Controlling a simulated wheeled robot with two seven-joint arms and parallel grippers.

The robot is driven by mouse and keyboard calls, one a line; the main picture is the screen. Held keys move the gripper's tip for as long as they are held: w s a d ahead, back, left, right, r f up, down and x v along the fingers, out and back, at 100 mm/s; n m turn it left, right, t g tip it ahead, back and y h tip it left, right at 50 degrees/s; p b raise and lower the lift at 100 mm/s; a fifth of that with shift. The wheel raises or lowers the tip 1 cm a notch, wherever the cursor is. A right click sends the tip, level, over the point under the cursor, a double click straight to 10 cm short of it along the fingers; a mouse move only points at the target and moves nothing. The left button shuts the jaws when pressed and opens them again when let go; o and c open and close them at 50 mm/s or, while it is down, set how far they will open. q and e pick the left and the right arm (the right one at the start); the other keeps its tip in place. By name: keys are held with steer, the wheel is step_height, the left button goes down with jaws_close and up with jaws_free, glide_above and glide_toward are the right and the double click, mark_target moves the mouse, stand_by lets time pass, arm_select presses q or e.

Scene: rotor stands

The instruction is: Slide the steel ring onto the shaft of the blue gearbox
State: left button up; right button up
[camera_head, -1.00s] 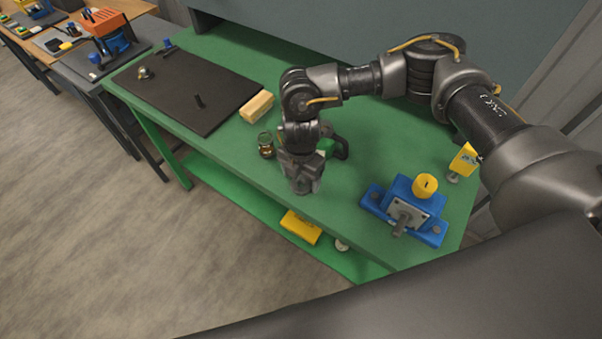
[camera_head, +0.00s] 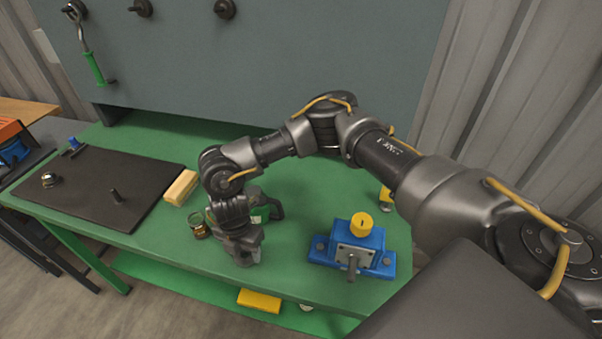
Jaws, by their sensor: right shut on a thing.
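The blue gearbox (camera_head: 320,250) stands on the green bench right of centre, with a yellow cap (camera_head: 361,225) on top. Its grey shaft (camera_head: 351,268) sticks out of a pale front plate towards me, and I see no ring around it. My right gripper (camera_head: 243,262) is at the bench's front edge, left of the gearbox and apart from it, pointing down. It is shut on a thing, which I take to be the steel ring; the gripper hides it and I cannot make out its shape. My left gripper is out of view.
A dark mat (camera_head: 85,215) with a peg (camera_head: 115,197) and a small metal part (camera_head: 48,180) lies at left. The bench (camera_head: 300,285) is clear between gripper and gearbox.

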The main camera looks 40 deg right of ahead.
steer(key=s+d+r+m+b, duration=0.1)
steer(key=d+r+m, duration=0.3)
steer(key=m, duration=0.5)
steer(key=s+d+r+m+b, duration=0.1)
steer(key=s+d+r+m, duration=0.1)
steer(key=d+r+m, duration=0.3)
step_height(320, 180, up, 4)
steer(key=m, duration=0.5)
steer(key=shift+d, duration=0.2)
